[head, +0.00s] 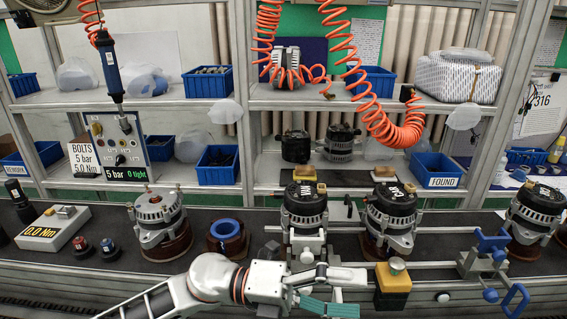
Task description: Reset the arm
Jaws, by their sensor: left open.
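My left arm comes in from the bottom left, and its white wrist lies low across the front of the bench. My left gripper (345,292) points right, with its jaws open and apart, and I see nothing between them. It is in front of a black-topped alternator (303,212) that stands on the dark bench (90,215). A yellow block with a round metal top (393,284) stands just right of the fingers. My right gripper is not in view.
A blue-handled clamp fixture (487,262) stands front right. An orange coiled hose (393,125) and a screwdriver tool (110,68) hang above. Shelves hold blue bins (208,82).

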